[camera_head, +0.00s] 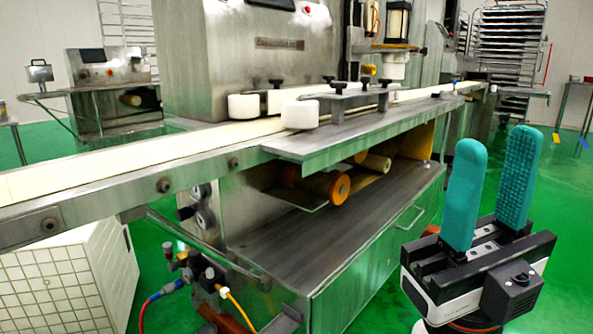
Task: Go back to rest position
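My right gripper (497,192) is in the lower right, upright, with two teal textured fingers apart and nothing between them. It is in front of the green floor, to the right of the encrusting machine's steel base, and touches nothing that I can see. My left gripper is not in view. The encrusting machine (240,65) fills the middle. Its pale conveyor belt (110,158) runs from the left edge towards the back right, with white rollers (300,114) above it. The belt looks empty.
A steel side shelf (345,133) juts out from the conveyor towards me. A tray rack (507,45) stands at the back right. Green floor (565,200) is open at the right.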

